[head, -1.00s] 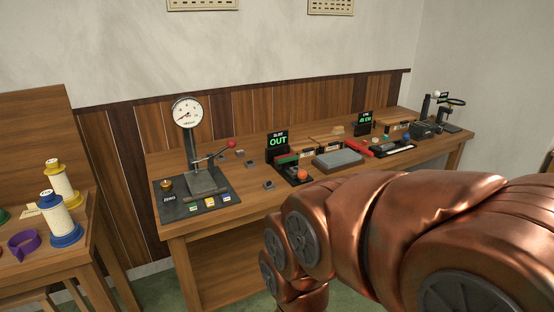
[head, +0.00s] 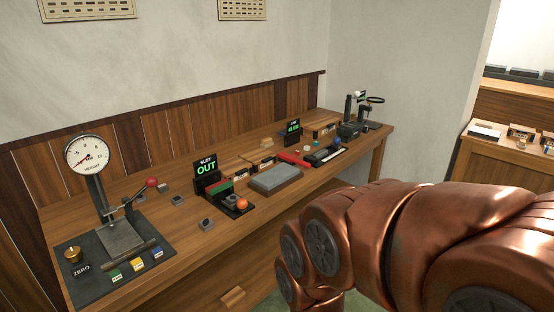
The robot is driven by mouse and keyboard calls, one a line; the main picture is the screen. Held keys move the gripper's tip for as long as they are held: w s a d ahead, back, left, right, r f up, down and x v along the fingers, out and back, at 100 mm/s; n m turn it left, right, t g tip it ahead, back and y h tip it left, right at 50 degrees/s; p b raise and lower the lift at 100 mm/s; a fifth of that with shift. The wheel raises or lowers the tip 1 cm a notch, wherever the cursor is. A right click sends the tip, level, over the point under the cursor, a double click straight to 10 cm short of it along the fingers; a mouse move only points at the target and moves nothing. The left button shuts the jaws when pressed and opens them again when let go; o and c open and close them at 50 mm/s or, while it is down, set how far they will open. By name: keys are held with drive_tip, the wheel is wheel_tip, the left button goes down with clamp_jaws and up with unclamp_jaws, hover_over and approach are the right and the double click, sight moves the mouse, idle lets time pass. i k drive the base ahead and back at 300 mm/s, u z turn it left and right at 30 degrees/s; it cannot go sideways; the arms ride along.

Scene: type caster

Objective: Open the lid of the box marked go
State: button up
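No box with a readable "go" mark shows. Small wooden boxes with dark labels stand at the back of the workbench (head: 215,262), one of them a box (head: 265,160) behind a grey slab; their labels are too small to read. On a second wooden table at the far right there is another small labelled box (head: 521,132), also unreadable. My copper arm fills the lower right of the head view. My gripper is not in view.
A dial gauge on a stand (head: 88,155), a display reading OUT (head: 206,168), a grey slab (head: 276,179) and a red tool (head: 293,159) stand on the workbench. A wall corner separates it from the second table (head: 488,150).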

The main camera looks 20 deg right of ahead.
sight(237, 165)
drive_tip(key=z, duration=0.05)
drive_tip(key=i, duration=1.35)
drive_tip(key=u, duration=0.8)
